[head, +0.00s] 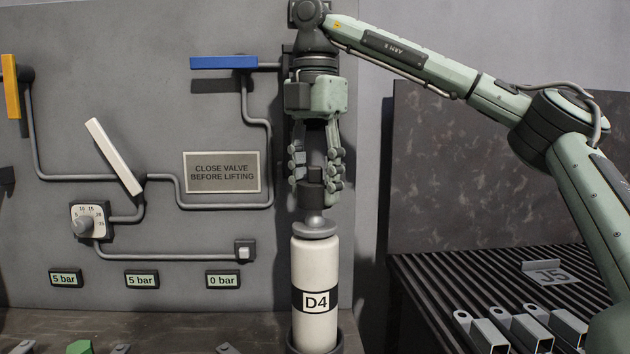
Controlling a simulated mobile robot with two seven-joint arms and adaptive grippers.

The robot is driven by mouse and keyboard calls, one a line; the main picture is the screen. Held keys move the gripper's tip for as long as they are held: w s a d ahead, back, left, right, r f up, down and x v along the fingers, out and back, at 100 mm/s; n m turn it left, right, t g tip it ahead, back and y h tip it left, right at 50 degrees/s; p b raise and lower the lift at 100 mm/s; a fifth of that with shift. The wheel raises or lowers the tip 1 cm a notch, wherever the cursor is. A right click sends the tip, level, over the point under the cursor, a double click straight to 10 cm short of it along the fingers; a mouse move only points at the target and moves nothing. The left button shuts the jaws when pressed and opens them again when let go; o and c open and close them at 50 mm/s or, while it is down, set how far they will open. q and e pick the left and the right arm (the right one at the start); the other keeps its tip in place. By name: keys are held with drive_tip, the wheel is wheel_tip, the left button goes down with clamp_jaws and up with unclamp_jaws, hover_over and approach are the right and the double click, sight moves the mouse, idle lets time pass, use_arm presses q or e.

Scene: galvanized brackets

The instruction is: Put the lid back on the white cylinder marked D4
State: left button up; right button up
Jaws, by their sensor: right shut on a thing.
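The white cylinder marked D4 (314,265) stands upright in a dark round holder (345,342) at the bottom centre, with a black band around its label. The grey round lid (314,230), with a short stem and a dark knob (314,196) above, is at the cylinder's top. I cannot tell whether it is fully seated or slightly above the rim. My right gripper (315,178) points straight down over the cylinder, its fingers shut on the lid's dark knob. My left gripper is not in view.
A grey panel behind carries pipes, a blue lever (224,63), a white lever (114,157), a yellow lever (11,86), a dial (84,224) and a sign (222,172).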

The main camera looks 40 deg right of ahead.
drive_tip(key=o, duration=1.2)
drive_tip(key=shift+o, duration=0.6)
drive_tip(key=o, duration=0.4)
drive_tip(key=shift+c, duration=0.2)
drive_tip(key=shift+r, duration=0.1)
drive_tip(key=shift+r, duration=3.4)
drive_tip(key=shift+c, duration=0.5)
